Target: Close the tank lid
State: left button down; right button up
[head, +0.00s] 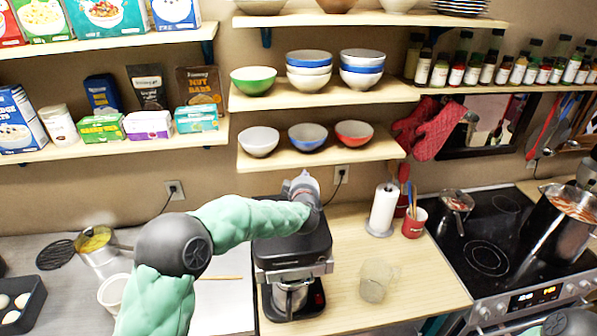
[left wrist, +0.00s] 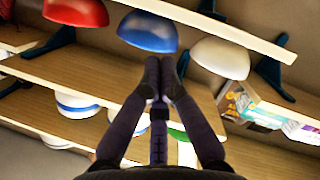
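The coffee maker (head: 292,245), dark with a silver band, stands on the wooden counter with a metal jug (head: 290,294) in it. Its tank and tank lid cannot be made out clearly; my left arm and wrist cover the area behind its top. My left gripper (head: 303,184) is above the back of the coffee maker, pointing away toward the wall, its fingers mostly hidden in the head view. In the left wrist view its two dark fingers (left wrist: 160,88) meet at the tips with nothing visible between them.
Shelves with a white bowl (head: 258,141), a blue bowl (head: 307,137) and a red bowl (head: 354,133) hang just above my left gripper. A clear pitcher (head: 375,281), a paper roll (head: 382,209) and a red utensil cup (head: 415,223) stand right of the coffee maker.

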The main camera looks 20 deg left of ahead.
pick_arm(q)
jog(key=shift+w+d+f+m+b, duration=0.2)
jog(key=shift+d+f, duration=0.25)
jog(key=shift+f, duration=0.4)
jog(key=shift+w+d+f+m+b, duration=0.1)
jog(key=shift+w+d+f+b, duration=0.2)
jog(key=shift+f, duration=0.55)
jog(key=shift+d, duration=0.1)
